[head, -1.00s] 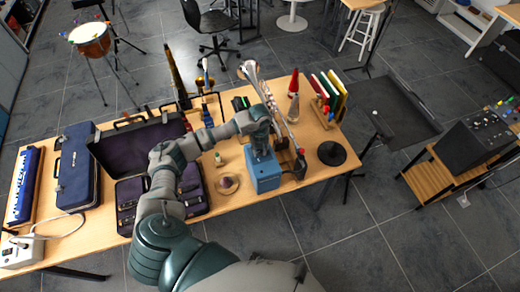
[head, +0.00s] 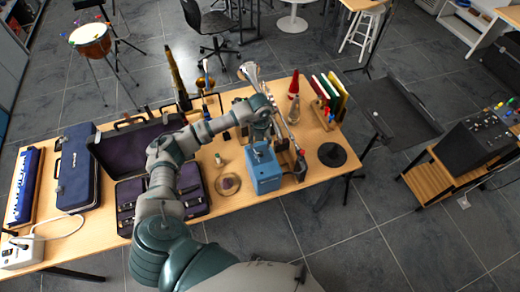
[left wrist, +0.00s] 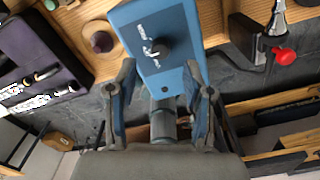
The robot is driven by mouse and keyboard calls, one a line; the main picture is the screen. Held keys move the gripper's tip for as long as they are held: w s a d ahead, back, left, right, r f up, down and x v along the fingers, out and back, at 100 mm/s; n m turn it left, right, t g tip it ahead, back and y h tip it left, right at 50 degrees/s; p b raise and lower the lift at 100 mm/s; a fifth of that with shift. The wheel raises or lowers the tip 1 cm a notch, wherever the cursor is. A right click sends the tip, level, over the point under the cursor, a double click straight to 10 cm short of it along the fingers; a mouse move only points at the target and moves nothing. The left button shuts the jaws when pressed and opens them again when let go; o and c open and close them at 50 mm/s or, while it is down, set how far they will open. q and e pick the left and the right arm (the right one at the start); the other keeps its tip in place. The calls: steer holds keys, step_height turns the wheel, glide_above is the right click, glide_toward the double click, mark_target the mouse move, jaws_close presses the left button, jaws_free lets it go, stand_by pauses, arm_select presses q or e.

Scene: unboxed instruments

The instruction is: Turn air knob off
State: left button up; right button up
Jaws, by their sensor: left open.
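The blue box (head: 264,172) stands near the front edge of the wooden table in the head view. In the left wrist view, the blue box (left wrist: 150,22) has a small dark knob (left wrist: 160,48) with a light pointer and white markings on its panel. My left gripper (left wrist: 159,72) is open, one finger on each side of the box's lower part in that view, with nothing held. Whether the fingers touch the box cannot be told. In the head view, my left gripper (head: 262,136) is over the box's far end and partly hidden. My right gripper is not in view.
An open case (head: 130,207) lies left, and a round wooden piece (head: 228,184) sits beside the box. A black disc (head: 332,154) lies to the right. A red knob (left wrist: 285,56) shows nearby.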

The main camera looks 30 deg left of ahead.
mark_target(260, 152)
arm_select(q)
step_height(260, 152, up, 6)
steer(key=shift+r, duration=0.25)
stand_by(0.4)
